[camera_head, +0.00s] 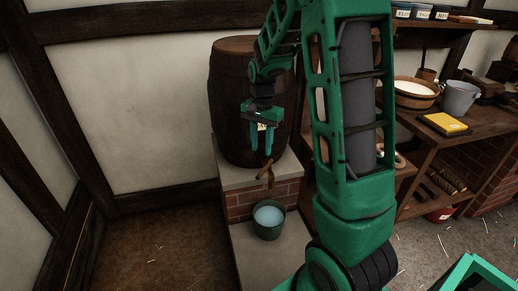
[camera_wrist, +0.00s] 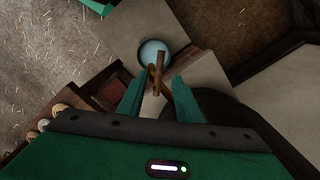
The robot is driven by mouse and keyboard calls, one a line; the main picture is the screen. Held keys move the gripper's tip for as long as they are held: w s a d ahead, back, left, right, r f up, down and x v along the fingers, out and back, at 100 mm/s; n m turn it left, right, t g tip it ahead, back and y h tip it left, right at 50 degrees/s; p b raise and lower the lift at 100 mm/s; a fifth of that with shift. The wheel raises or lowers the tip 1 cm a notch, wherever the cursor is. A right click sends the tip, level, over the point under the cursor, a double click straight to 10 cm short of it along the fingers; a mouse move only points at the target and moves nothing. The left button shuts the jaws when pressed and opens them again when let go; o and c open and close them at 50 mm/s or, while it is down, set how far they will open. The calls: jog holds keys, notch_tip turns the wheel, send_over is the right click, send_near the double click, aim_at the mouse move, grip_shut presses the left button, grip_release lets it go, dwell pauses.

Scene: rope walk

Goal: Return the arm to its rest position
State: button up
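My arm (camera_head: 345,110) is bent, with its green forearm upright in the middle of the head view. My gripper (camera_head: 262,149) hangs down in front of a dark wooden barrel (camera_head: 232,110). Its two green fingers are apart, and I see nothing held between them. The wrist view also shows my gripper (camera_wrist: 160,97) with its fingertips spread. A wooden tap (camera_head: 266,170) sticks out low on the barrel, below the fingers. In the wrist view the tap (camera_wrist: 158,72) appears between and beyond the fingertips. My arm hides part of the barrel's right side.
A green bucket (camera_head: 269,219) of pale blue water stands below the tap on a stone ledge. A wooden workbench (camera_head: 450,135) at the right holds a wooden bowl (camera_head: 414,93), a grey bucket (camera_head: 459,98) and a yellow block (camera_head: 444,124). The floor at left is open.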

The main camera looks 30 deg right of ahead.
jog(key=shift+s, duration=0.1)
dwell(0.3)
jog(key=s+r+n, duration=0.3)
jog(key=s+r, duration=0.1)
jog(key=s, duration=1)
jog(key=s+a+r+n, duration=0.1)
jog(key=s+r+n, duration=0.2)
jog(key=s, duration=1.2)
jog(key=shift+s+r, duration=0.15)
jog(key=shift+r, duration=0.35)
jog(key=shift+a, duration=0.1)
